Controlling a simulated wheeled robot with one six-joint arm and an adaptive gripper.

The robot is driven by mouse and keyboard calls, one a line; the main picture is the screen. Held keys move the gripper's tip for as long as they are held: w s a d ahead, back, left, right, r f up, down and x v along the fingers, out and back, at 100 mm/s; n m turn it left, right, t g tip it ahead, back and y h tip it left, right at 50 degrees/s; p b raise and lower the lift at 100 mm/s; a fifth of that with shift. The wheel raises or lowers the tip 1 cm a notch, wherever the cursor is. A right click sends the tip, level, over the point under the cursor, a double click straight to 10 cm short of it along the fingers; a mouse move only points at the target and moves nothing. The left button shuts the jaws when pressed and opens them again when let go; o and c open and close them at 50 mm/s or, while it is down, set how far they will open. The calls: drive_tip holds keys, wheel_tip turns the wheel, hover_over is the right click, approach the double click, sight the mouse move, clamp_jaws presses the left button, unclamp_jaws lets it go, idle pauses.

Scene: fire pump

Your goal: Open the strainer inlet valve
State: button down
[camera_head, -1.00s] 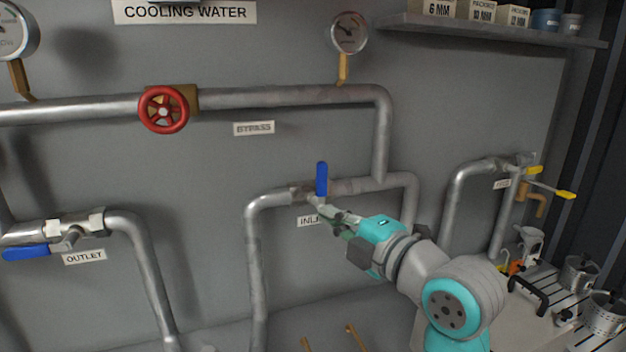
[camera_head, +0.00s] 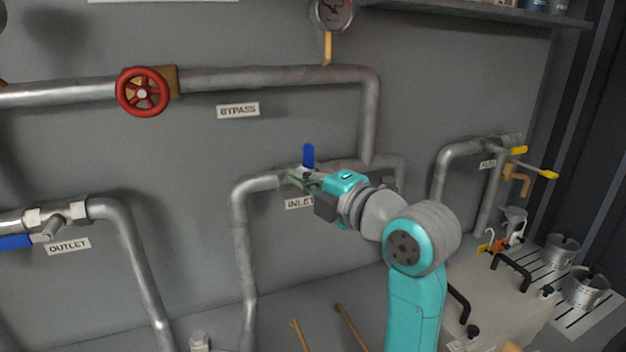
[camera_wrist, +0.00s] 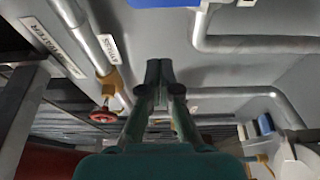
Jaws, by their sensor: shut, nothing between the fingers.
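The inlet valve has a blue lever (camera_head: 308,156) that stands upright, across its horizontal pipe, above the INLET label (camera_head: 299,203). My gripper (camera_head: 300,178) is at the valve, just below the lever, and hides part of the valve body. In the head view I cannot tell whether it touches the lever. In the wrist view my gripper (camera_wrist: 160,72) has its fingers together with nothing between them. A blue part, probably this lever (camera_wrist: 165,3), shows at the top edge there, apart from the fingertips.
A red handwheel (camera_head: 142,92) sits on the bypass pipe above left. The outlet valve's blue lever (camera_head: 14,242) is at far left. Yellow-handled valves (camera_head: 548,174) and a bench with metal pots (camera_head: 584,287) are at right.

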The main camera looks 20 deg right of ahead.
sight(304, 163)
drive_tip(key=shift+w+d, duration=0.35)
drive_tip(key=shift+w, duration=0.55)
drive_tip(key=shift+w+d, duration=0.3)
drive_tip(key=shift+w, duration=0.65)
drive_tip(key=shift+w+d, duration=0.35)
drive_tip(key=shift+w, duration=0.55)
drive_tip(key=shift+d, duration=0.15)
drive_tip(key=d+f+m+t+h, duration=0.4)
drive_tip(key=d+m, duration=0.4)
drive_tip(key=m, duration=1)
drive_tip(key=shift+d+f+t, duration=0.25)
drive_tip(key=shift+f+t, duration=0.15)
drive_tip(key=shift+f, duration=0.1)
drive_tip(key=shift+d+f, duration=0.1)
drive_tip(key=shift+f, duration=0.25)
drive_tip(key=shift+r, duration=0.1)
